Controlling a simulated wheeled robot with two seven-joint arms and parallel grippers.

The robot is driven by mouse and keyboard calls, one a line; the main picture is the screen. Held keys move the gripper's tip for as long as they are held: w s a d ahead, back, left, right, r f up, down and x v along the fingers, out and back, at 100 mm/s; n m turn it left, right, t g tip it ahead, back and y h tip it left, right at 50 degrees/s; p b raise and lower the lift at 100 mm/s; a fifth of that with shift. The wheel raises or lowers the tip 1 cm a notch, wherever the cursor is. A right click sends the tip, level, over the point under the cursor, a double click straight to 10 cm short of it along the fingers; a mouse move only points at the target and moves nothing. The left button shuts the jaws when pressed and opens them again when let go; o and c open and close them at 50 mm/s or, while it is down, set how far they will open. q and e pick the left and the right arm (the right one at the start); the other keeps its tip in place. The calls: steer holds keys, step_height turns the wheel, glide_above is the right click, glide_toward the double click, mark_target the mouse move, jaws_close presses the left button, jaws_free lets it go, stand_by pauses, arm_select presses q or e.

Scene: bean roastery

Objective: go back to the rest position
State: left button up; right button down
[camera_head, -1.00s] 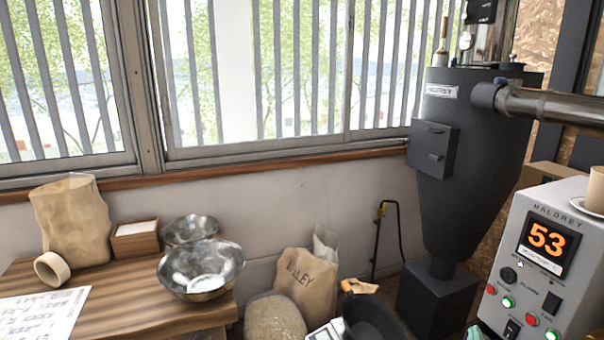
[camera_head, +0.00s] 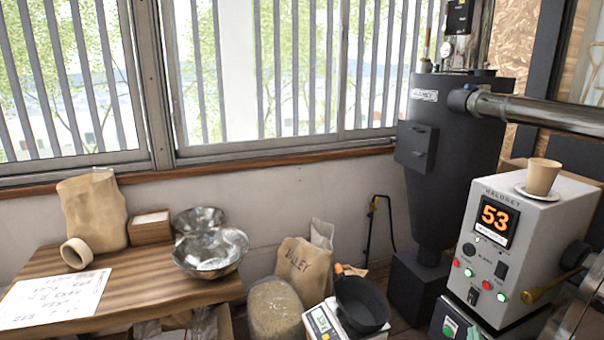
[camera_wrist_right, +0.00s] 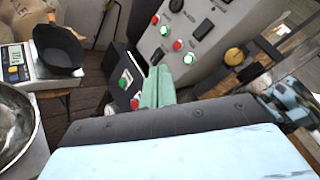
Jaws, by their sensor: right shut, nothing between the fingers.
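My right gripper shows in the right wrist view, where its two pale green fingers (camera_wrist_right: 158,86) are together with nothing between them. They point toward the lower part of the grey control box (camera_wrist_right: 185,35), apart from it as far as I can tell. In the head view I cannot make out the right gripper clearly. My left gripper is in neither view now.
The control box (camera_head: 520,245) carries a cup (camera_head: 542,177) on a saucer. A black pan (camera_head: 361,303) sits on a scale (camera_head: 322,323). A wooden table (camera_head: 150,292) with metal bowls (camera_head: 211,252) stands left. A dark roaster hopper (camera_head: 440,170) stands behind.

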steer(key=s+a+f+n+g+y+b, duration=0.15)
steer(key=s+a+f+n, duration=0.4)
steer(key=f, duration=0.55)
steer(key=s+a+f+n+g+y+b, duration=0.1)
steer(key=s+a+f+n+g+y, duration=0.2)
steer(key=f+n, duration=0.55)
steer(key=s+a+f+n+g+y+b, duration=0.1)
steer(key=s+a+f+n+y, duration=0.35)
steer(key=f, duration=0.75)
arm_select(q)
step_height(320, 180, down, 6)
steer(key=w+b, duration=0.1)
steer(key=b, duration=0.1)
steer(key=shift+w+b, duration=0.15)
steer(key=shift+b, duration=0.15)
arm_select(e)
steer(key=s+a+f+n+g, duration=0.1)
steer(key=s+f+n+g, duration=0.2)
steer(key=s, duration=0.8)
steer(key=s+a+f+n+g, duration=0.2)
steer(key=s+f+n, duration=0.5)
steer(key=s, duration=0.5)
steer(key=s+a+f+n+g+h, duration=0.1)
steer(key=s+f+n+g, duration=0.2)
steer(key=s+f+n, duration=0.3)
steer(key=s, duration=0.5)
steer(key=shift+s+a+f+g, duration=0.15)
steer(key=shift+s+a+g, duration=0.05)
steer(key=shift+a+g, duration=0.2)
